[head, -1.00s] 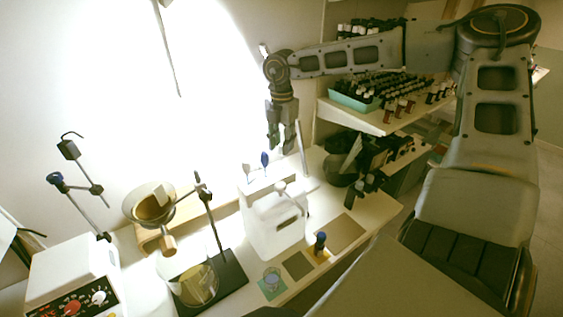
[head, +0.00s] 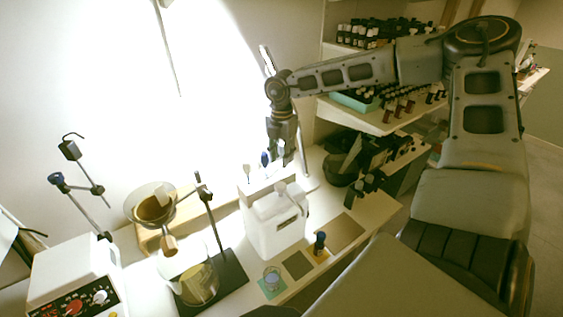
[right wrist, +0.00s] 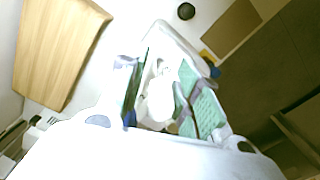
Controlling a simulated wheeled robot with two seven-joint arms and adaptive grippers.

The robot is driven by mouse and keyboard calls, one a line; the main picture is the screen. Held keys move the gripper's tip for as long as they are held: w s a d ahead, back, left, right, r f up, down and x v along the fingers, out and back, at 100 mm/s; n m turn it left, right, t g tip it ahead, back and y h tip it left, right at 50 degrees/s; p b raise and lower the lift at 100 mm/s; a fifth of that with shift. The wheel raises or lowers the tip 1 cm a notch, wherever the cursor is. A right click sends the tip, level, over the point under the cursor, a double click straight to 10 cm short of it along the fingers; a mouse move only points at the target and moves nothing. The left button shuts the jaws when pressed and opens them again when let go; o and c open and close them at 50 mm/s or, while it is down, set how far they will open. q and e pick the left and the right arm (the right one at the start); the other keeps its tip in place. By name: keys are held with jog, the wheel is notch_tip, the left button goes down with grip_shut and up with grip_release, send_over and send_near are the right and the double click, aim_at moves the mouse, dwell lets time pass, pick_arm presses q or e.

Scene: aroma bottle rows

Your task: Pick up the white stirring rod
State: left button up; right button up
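My right gripper (head: 283,152) points down over a small holder (head: 271,184) behind the white jug (head: 275,222). In the right wrist view its two fingers (right wrist: 160,98) stand apart on either side of a pale, rounded white shape, probably the top of the white stirring rod (right wrist: 160,104). In the head view the fingers largely hide that rod. A blue-topped rod (head: 265,159) stands just left of the fingers, and a pale-topped one (head: 247,170) stands farther left. I cannot tell whether the fingers touch anything. My left gripper is not in view.
The white jug stands directly in front of the holder. A stand with a funnel (head: 152,204) and a glass beaker (head: 197,280) are to the left. A shelf of bottles (head: 385,122) is to the right. A small blue-topped bottle (head: 320,242) stands at the front.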

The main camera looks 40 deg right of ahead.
jog(key=shift+f, duration=0.35)
grip_shut()
dwell(0.3)
